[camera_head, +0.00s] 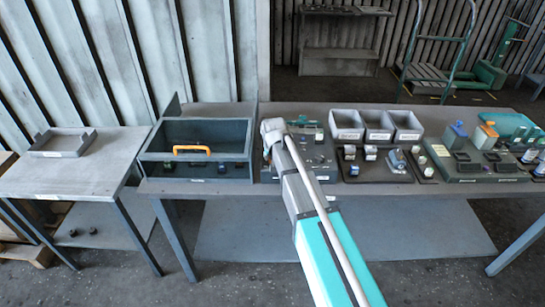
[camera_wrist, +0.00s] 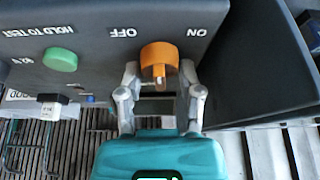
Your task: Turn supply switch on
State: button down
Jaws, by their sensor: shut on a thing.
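The supply switch is an orange knob (camera_wrist: 158,58) on a dark grey panel (camera_wrist: 95,28). In the wrist view the panel's lettering is upside down, with OFF left of the knob and ON right of it. A small tab on the knob points down in that view, between the two words. My gripper (camera_wrist: 160,78) has one finger on each side of the knob and is shut on it. In the head view my gripper (camera_head: 271,128) is at the grey panel unit (camera_head: 318,165) on the bench, and my arm hides part of that unit and the knob.
A green button (camera_wrist: 60,60) marked HOLD TO TEST is left of the knob in the wrist view. On the bench, an open dark box (camera_head: 232,170) with an orange handle stands left of the unit. Grey bins (camera_head: 345,117) stand at right. A side table (camera_head: 70,175) is at left.

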jog(key=m+h, duration=0.1)
jog(key=m, duration=0.1)
jog(key=m+h, duration=0.1)
jog(key=m, duration=0.2)
jog(key=shift+g, duration=0.3)
jog(key=shift+m+g+h, duration=0.4)
jog(key=shift+m+h, duration=0.4)
jog(key=shift+m, duration=1.6)
jog(key=shift+c, duration=1.3)
grip_release()
jog(key=shift+n, duration=0.3)
